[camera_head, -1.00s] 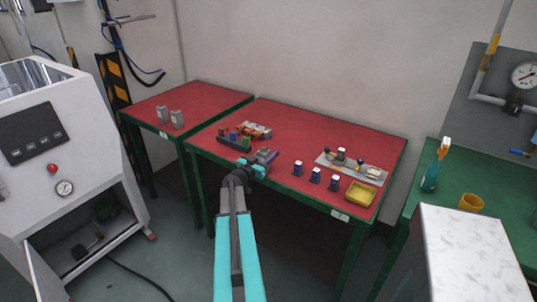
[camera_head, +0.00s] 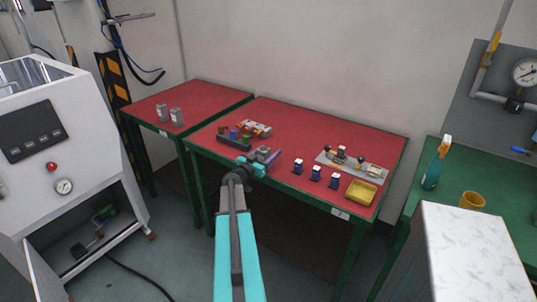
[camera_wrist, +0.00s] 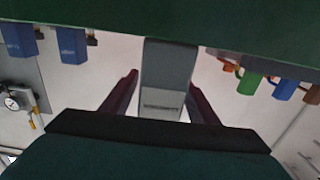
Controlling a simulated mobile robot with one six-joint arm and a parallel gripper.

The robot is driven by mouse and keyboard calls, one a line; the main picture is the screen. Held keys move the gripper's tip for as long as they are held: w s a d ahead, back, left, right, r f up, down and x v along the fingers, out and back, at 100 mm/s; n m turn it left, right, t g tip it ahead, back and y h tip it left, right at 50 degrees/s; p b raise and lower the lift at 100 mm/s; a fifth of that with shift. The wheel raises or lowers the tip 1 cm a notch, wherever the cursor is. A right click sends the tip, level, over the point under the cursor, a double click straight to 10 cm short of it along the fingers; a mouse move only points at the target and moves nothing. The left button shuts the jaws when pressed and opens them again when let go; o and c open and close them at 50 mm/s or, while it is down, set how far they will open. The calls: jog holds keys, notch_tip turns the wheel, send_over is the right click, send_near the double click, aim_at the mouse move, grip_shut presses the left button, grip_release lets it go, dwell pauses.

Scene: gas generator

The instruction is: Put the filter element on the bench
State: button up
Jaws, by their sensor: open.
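A grey block with a pale label strip, which looks like the filter element (camera_wrist: 167,82), stands between my fingers in the wrist view. It shows small at my gripper in the head view (camera_head: 263,151). My gripper (camera_head: 261,158) is at the front edge of the middle red bench (camera_head: 330,137). The two dark fingers (camera_wrist: 162,100) are apart, with a gap on each side of the block. Two similar grey blocks (camera_head: 169,115) stand on the left red table.
A rack with coloured pieces (camera_head: 234,140) stands close left of my gripper. Several small dark-blue items (camera_head: 315,173) stand to the right, near a yellow tray (camera_head: 360,192) and a grey plate with fittings (camera_head: 350,165). A white cabinet (camera_head: 50,120) stands open at the left.

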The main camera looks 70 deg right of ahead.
jog(key=b+v, duration=0.2)
jog(key=v, duration=1.2)
dwell(0.7)
